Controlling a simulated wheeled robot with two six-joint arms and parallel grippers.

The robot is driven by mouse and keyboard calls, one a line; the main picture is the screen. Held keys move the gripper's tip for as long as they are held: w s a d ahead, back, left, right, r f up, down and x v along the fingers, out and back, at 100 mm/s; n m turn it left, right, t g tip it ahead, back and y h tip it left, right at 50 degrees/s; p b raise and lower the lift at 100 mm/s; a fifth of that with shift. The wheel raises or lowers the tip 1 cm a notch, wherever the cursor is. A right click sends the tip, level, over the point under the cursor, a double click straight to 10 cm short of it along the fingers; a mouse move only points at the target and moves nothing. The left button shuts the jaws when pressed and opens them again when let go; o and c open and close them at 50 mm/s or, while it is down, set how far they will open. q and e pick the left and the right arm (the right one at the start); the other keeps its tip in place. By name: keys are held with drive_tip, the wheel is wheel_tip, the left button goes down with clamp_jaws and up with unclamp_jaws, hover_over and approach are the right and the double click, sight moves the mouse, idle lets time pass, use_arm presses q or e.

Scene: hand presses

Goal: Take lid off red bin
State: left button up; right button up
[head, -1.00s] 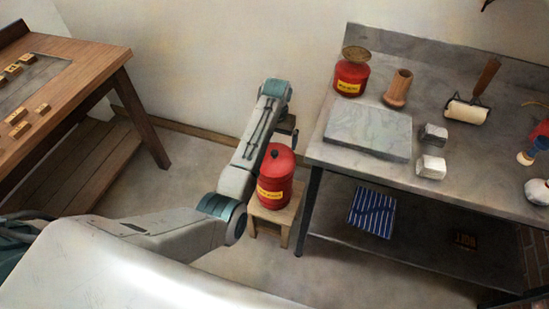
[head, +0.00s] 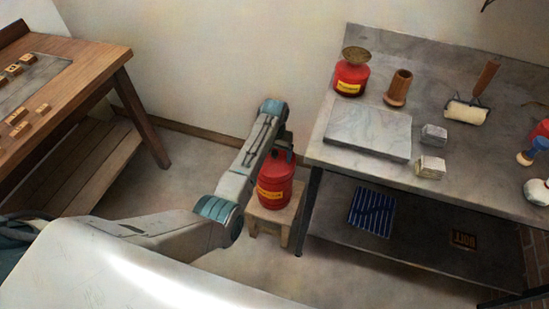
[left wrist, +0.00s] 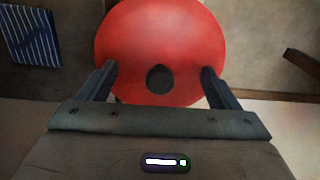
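The red bin (head: 276,184) with a yellow label stands upright on a small wooden stool (head: 267,216) beside the bench. Its red lid (left wrist: 160,28) fills the upper middle of the left wrist view, with a dark round knob (left wrist: 160,78) at its centre. My left gripper (left wrist: 160,74) is open, with one finger on each side of the knob and a gap to it on both sides. In the head view the left gripper (head: 284,150) is right over the bin's top and hides most of the lid. My right gripper is not in view.
The grey bench (head: 330,157) right of the stool carries a red can (head: 351,78) with a brass top, a stone slab (head: 368,131), a roller (head: 466,113) and pale blocks. A striped cloth (head: 372,211) lies on its lower shelf. Floor left of the stool is clear.

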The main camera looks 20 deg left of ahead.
sight(275, 152)
use_arm(q)
drive_tip(key=shift+s, duration=0.15)
drive_tip(key=c, duration=1.7)
drive_tip(key=shift+o, duration=0.2)
